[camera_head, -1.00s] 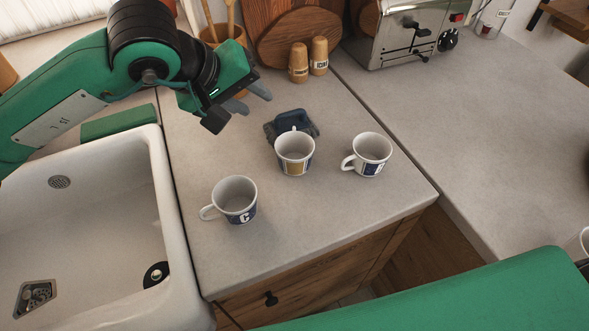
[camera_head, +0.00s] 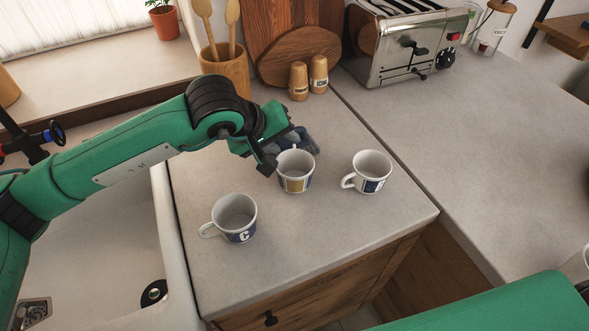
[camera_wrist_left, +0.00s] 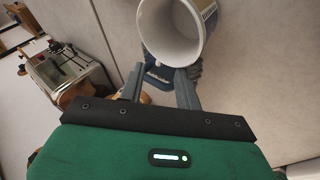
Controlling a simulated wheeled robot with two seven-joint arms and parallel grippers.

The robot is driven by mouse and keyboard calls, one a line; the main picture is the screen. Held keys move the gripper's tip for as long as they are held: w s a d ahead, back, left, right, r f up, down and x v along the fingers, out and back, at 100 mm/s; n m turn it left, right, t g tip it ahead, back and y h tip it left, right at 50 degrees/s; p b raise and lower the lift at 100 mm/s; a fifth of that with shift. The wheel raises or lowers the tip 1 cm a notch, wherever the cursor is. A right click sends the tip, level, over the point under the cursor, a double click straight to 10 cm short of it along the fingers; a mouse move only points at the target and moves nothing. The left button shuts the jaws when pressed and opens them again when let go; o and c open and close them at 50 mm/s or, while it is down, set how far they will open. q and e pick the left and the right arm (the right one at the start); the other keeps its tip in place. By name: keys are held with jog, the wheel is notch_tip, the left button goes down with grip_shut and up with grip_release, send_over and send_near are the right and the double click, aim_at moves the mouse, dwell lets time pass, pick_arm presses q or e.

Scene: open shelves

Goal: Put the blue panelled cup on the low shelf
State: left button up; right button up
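Three white cups stand upright on the grey counter. The middle cup (camera_head: 295,172) shows a gold panel with dark blue beside it. The right cup (camera_head: 368,172) has dark blue panels and its handle to the left. The left cup (camera_head: 236,217) has a blue band with a letter C. My left gripper (camera_head: 277,157) is low, just behind the middle cup. In the left wrist view its fingers (camera_wrist_left: 160,88) are apart, with a cup (camera_wrist_left: 177,32) just beyond their tips; contact cannot be told. My right gripper is out of view. I cannot identify the low shelf.
A dark blue object (camera_wrist_left: 157,78) lies behind the middle cup, partly hidden by my gripper. Two wooden shakers (camera_head: 308,78), a utensil pot (camera_head: 226,68) and a toaster (camera_head: 412,45) stand behind. A sink (camera_head: 120,260) is left. The right counter (camera_head: 490,140) is mostly clear.

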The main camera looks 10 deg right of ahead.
aim_at(295, 167)
pick_arm(q)
jog(key=x, duration=0.3)
jog(key=shift+w+d+f, duration=0.1)
jog(key=shift+f, duration=0.05)
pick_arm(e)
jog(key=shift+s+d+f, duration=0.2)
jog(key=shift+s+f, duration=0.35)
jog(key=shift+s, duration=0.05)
pick_arm(q)
jog(key=shift+c, duration=0.4)
grip_shut()
